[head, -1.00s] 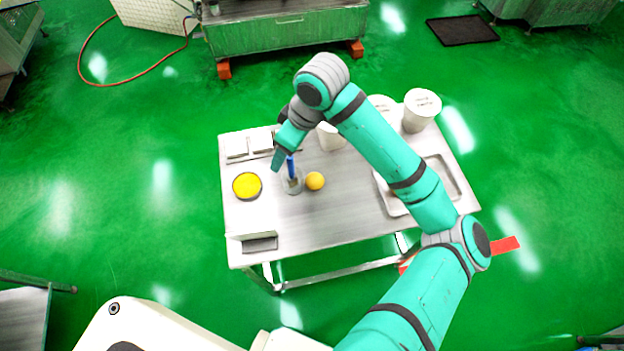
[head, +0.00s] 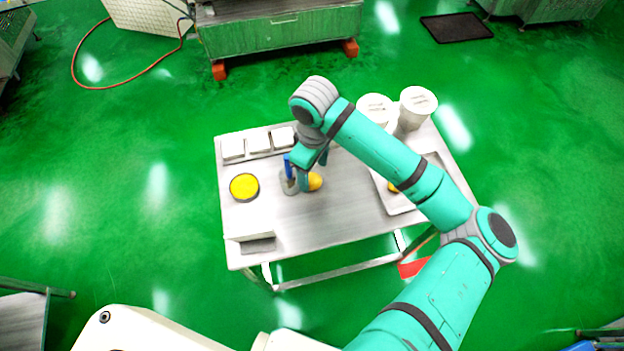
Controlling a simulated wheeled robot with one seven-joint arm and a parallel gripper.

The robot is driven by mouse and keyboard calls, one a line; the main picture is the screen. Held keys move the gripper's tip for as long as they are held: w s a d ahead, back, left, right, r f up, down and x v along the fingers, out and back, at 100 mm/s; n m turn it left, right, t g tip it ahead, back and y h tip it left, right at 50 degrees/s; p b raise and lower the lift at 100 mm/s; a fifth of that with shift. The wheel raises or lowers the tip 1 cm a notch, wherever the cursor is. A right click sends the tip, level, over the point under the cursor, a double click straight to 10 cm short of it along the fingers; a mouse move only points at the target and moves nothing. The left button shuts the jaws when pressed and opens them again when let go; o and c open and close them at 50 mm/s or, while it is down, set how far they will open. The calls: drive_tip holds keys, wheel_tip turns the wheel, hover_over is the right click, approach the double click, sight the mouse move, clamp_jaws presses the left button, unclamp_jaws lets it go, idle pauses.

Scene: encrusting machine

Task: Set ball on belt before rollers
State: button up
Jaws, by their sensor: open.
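An orange-yellow ball (head: 315,182) sits on the steel table (head: 330,225), just right of a small round grey container (head: 289,184) with a blue-handled tool (head: 288,166) standing in it. My gripper (head: 304,182) is low over the table at the ball's left side, and its teal finger hides part of the ball. The jaws are open; whether a finger touches the ball I cannot tell. No belt or rollers can be made out clearly in this view.
A round dish of yellow stuff (head: 244,187) stands at the left. Small white boxes (head: 258,143) line the back left edge. White tubs (head: 417,106) stand at the back right, near a metal tray (head: 400,203). A grey-white box (head: 252,244) is at the front left corner.

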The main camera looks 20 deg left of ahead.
sight(312, 184)
drive_tip(key=f, duration=0.4)
drive_tip(key=shift+a, duration=0.2)
drive_tip(key=shift+c, duration=0.2)
drive_tip(key=c, duration=1.2)
drive_tip(key=shift+r, duration=0.5)
wheel_tip(312, 184, up, 2)
drive_tip(key=s+d+r, duration=0.5)
drive_tip(key=s+r, duration=0.5)
drive_tip(key=s, duration=0.3)
drive_tip(key=shift+d, duration=0.15)
